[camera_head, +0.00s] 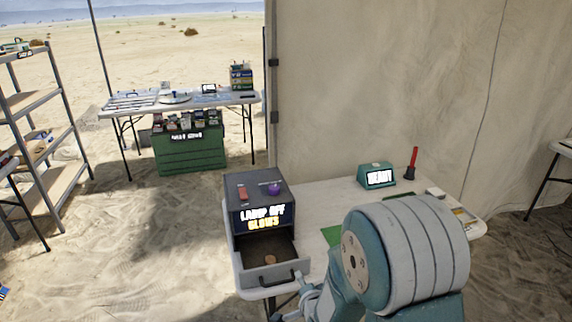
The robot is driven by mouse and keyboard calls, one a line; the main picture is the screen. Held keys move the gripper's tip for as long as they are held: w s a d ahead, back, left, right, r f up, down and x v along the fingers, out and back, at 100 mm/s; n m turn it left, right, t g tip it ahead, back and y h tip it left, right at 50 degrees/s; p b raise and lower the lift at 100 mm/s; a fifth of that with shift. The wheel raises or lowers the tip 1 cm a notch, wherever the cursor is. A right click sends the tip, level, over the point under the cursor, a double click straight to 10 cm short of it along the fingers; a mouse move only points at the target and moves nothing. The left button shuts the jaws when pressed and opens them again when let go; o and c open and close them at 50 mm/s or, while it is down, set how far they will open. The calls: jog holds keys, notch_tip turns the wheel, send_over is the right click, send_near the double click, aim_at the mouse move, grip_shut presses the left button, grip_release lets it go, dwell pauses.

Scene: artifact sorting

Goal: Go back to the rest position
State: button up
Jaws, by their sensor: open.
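My arm rises at the lower right of the head view, and its large rounded teal and grey link hides part of the table. My gripper (284,313) shows partly at the bottom edge, just below and in front of the drawer handle. It is open, and I see nothing held in it.
The white table (325,195) also bears a teal display (377,175) reading "READY" and a red-handled tool (413,163). A tent wall (380,80) stands behind. A second table (190,105), a green crate (190,155) and a shelf rack (35,100) stand left, with open sand between.

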jog(key=s+d+r+n+g+h, duration=0.1)
jog(key=s+d+r+n+g, duration=0.2)
jog(key=r, duration=0.6)
jog(key=s+d+r+n+g, duration=0.1)
jog(key=s+d+r+n, duration=0.1)
jog(key=s+r, duration=0.2)
jog(key=s+d+r+n+g+h, duration=0.1)
jog(key=s+d+r+n+g, duration=0.1)
jog(key=s, duration=0.9)
jog(key=s+d+r+n+g, duration=0.1)
jog(key=s+d+r+n, duration=0.3)
jog(key=s+r, duration=0.2)
jog(key=shift+s+h, duration=0.4)
jog(key=shift+s, duration=0.45)
